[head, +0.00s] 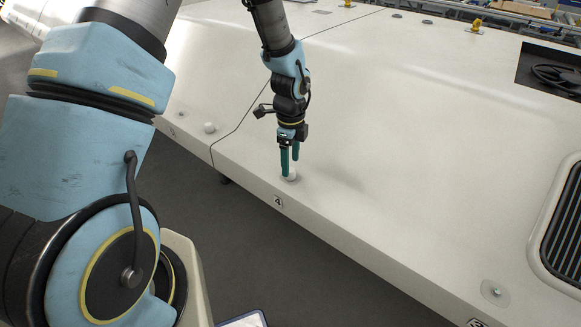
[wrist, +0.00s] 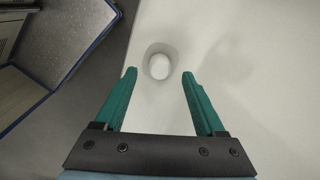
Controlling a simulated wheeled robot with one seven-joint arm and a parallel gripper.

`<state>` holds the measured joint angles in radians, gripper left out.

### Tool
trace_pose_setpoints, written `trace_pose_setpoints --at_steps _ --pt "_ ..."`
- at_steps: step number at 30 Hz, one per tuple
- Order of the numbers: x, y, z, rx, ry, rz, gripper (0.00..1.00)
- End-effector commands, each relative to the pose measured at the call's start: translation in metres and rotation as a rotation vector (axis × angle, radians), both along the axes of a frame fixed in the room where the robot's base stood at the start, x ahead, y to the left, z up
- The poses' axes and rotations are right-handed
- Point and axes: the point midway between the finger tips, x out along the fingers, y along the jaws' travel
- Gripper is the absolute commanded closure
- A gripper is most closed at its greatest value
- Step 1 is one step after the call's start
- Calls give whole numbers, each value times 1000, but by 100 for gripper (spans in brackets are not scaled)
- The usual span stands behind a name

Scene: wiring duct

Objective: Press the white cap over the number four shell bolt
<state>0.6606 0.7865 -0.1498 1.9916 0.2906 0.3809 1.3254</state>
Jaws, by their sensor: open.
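A white domed cap (head: 290,177) sits on the pale shell near its front edge, just above the number 4 label (head: 278,201). In the wrist view the cap (wrist: 159,66) shows as a white round top with a grey ring around it, just beyond the fingertips. The bolt there cannot be seen, and I cannot tell how far down the cap sits. My gripper (head: 290,168) points down over the cap. Its green fingers (wrist: 160,77) are open and apart, with nothing held between them.
Another white cap (head: 210,127) sits farther left on the shell, past a dark seam. A bare bolt on a plate (head: 495,292) is at lower right. A louvred vent (head: 566,235) is at the right edge. The shell drops off to dark floor in front.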

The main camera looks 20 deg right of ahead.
Motion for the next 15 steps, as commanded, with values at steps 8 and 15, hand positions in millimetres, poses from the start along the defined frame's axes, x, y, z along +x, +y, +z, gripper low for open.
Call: trace_pose_setpoints --at_steps 8,15 --pt "1 0 55 -3 -3 2 28" --pt "0 0 79 -1 -1 1 28"
